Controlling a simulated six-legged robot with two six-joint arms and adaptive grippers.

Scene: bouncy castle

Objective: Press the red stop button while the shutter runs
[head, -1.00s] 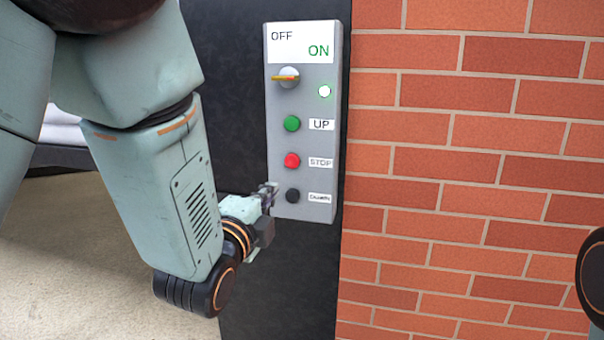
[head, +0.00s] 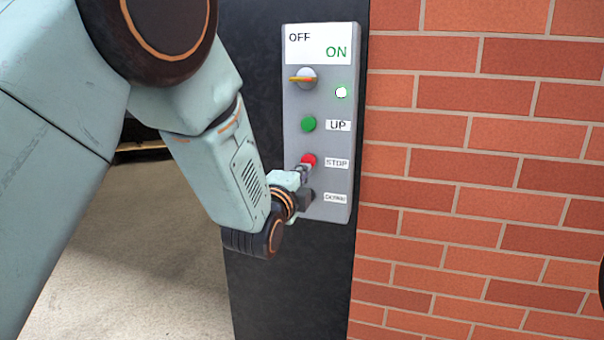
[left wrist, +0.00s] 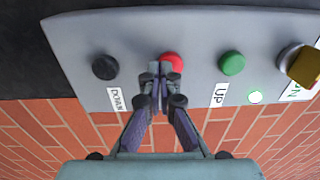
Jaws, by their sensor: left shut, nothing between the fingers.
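The grey control box (head: 296,150) hangs on a dark post. Its red stop button (head: 309,159) is above the tip of my left gripper (head: 303,172). The red button also shows in the left wrist view (left wrist: 172,62), partly hidden behind the shut fingertips (left wrist: 161,72). The fingers are at or just in front of it; I cannot tell whether they touch. The green up button (head: 309,124) is clear. The black down button shows in the left wrist view (left wrist: 105,67). My right gripper is not in view.
The selector knob (head: 306,78) has a yellow handle, and a lit lamp (head: 341,92) sits below the word ON. A brick wall (head: 480,180) stands right of the dark post (head: 275,290). Pale floor (head: 130,260) lies to the left. The shutter is not identifiable.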

